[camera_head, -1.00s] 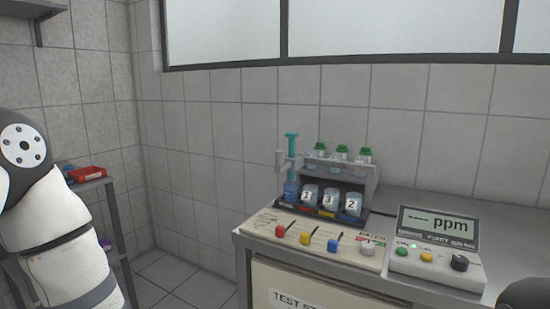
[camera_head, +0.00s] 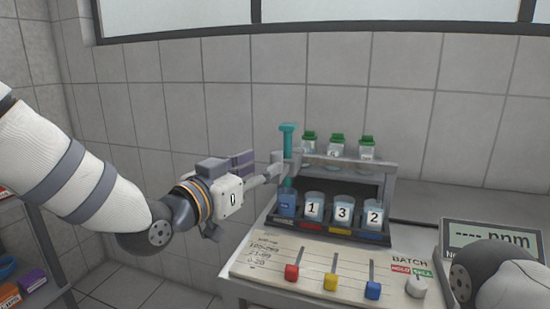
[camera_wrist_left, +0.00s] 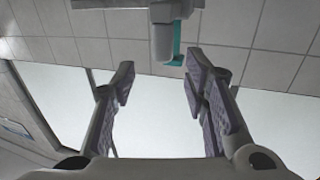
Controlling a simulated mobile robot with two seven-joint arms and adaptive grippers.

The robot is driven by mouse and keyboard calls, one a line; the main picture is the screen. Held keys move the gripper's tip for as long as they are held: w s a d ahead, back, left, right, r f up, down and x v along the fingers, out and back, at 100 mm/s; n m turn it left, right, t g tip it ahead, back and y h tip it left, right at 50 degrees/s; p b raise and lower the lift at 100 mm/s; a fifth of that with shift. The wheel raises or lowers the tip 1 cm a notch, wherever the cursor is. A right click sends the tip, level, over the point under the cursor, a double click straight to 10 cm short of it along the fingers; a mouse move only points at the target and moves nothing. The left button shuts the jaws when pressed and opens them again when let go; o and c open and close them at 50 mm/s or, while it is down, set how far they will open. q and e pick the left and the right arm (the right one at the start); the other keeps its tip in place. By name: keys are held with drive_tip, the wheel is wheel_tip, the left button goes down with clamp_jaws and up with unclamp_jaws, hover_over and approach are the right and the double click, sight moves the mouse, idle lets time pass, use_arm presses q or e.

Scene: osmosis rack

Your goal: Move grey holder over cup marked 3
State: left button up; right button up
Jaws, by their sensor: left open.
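The grey holder (camera_head: 277,163) sits at the left end of the rack and carries a teal syringe-like piece (camera_head: 288,142). That piece stands above the unnumbered blue cup (camera_head: 287,204). The cup marked 3 (camera_head: 342,210) stands between the cup marked 1 (camera_head: 312,208) and the cup marked 2 (camera_head: 373,214). My left gripper (camera_head: 252,168) is open, just left of the holder. In the left wrist view, the holder (camera_wrist_left: 165,13) and teal piece (camera_wrist_left: 178,45) show ahead, near the gap between the spread fingers (camera_wrist_left: 158,75). Contact is not clear. My right gripper is out of view.
The rack's upper shelf (camera_head: 372,163) holds several green-capped vials (camera_head: 337,146). In front is a panel with red (camera_head: 292,272), yellow and blue sliders and a batch knob (camera_head: 416,286). A ppm meter (camera_head: 490,236) stands right, partly behind my right arm.

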sight(273, 162)
use_arm(q)
drive_tip(key=x, duration=0.6)
drive_tip(key=shift+w+a+f+b, duration=0.1)
drive_tip(key=shift+w+f+b, duration=0.05)
drive_tip(key=shift+f+b, duration=0.25)
drive_tip(key=shift+w+d+r, duration=0.2)
drive_tip(key=shift+w+d, duration=0.15)
drive_tip(key=shift+w, duration=0.15)
drive_tip(key=shift+c, duration=0.6)
clamp_jaws()
